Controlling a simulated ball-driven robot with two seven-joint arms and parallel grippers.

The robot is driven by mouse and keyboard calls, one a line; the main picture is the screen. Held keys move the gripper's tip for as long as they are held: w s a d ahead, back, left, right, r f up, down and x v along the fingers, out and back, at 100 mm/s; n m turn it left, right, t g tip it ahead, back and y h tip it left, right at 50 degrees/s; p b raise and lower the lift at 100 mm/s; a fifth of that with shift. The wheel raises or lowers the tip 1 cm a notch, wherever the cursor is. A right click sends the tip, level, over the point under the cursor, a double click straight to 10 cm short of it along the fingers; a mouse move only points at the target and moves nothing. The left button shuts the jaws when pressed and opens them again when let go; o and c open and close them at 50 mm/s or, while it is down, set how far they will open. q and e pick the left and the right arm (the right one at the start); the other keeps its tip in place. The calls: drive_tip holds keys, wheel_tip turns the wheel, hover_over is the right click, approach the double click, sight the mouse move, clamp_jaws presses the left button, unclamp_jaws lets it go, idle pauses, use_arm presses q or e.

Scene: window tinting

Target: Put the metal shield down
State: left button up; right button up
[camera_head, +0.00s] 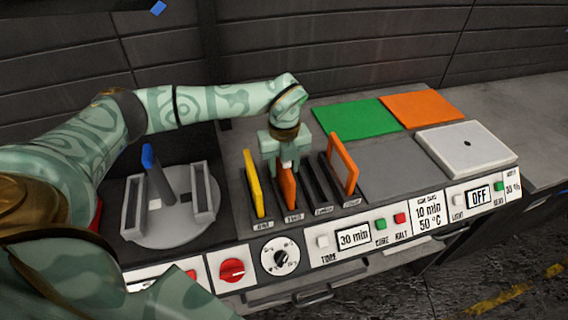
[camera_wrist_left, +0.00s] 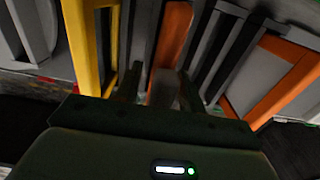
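An orange plate with a grey tab, which I take to be the metal shield (camera_head: 288,192), stands upright in the second slot of the dark rack. My left gripper (camera_head: 285,165) points down at its top, and its fingers hide part of the plate. In the left wrist view the grey tab (camera_wrist_left: 164,88) of the orange plate lies between the two fingertips (camera_wrist_left: 160,90). Whether the fingers press on it or stand slightly apart is not clear. My right gripper is not in view.
A yellow-framed panel (camera_head: 253,184) stands left of the gripper, and an orange-framed panel (camera_head: 343,165) right of it, past an empty slot. A round grey fixture (camera_head: 170,225) is at left. Green (camera_head: 355,118) and orange (camera_head: 422,108) mats and a white lidded box (camera_head: 463,148) lie right.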

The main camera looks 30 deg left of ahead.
use_arm(q)
wheel_tip(320, 180, up, 12)
drive_tip(key=shift+r+p, duration=0.15)
drive_tip(key=shift+p, duration=0.6)
